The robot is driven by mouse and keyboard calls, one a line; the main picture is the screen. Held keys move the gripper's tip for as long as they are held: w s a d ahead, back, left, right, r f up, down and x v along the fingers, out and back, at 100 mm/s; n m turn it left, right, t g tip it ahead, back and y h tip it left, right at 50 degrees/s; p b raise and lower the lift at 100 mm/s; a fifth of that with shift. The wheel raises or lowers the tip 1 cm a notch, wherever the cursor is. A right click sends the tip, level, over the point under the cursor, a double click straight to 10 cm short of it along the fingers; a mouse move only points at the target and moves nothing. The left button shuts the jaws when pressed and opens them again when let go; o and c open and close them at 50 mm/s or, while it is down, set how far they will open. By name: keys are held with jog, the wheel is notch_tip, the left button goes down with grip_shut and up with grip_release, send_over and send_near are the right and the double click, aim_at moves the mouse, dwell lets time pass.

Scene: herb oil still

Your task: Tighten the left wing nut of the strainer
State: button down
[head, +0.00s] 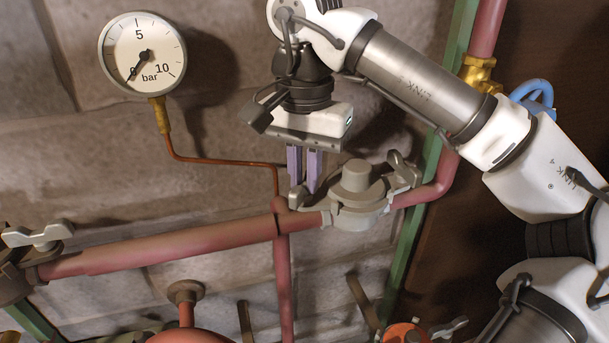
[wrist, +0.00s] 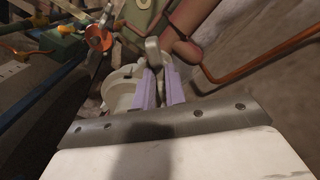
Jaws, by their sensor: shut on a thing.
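The strainer (head: 357,203) is a grey body with a round capped lid, set in the red pipe. Its right wing nut (head: 403,169) stands tilted on the far side of the lid. My gripper (head: 303,190) points down at the strainer's left side, its two lavender fingers close together. They are shut on the left wing nut (wrist: 153,52), whose grey wing shows between and beyond the fingertips in the wrist view. In the head view the fingers mostly hide this nut. The pale strainer body (wrist: 121,88) lies beside the fingers in the wrist view.
A pressure gauge (head: 142,54) hangs at upper left, its needle near 0, with a thin copper tube (head: 225,161) running toward the pipe. The red pipe (head: 165,249) crosses below my gripper. Another wing nut (head: 38,235) is at far left. A green post (head: 424,190) stands right of the strainer.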

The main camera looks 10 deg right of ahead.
aim_at(305, 178)
jog(key=m+b, duration=0.1)
jog(key=m, duration=0.4)
jog(key=shift+m, duration=0.3)
jog(key=shift+m+b, duration=0.4)
jog(key=shift+m, duration=1.9)
jog(key=c, duration=1.5)
grip_release()
jog(key=shift+o, duration=0.2)
jog(key=shift+r, duration=3.8)
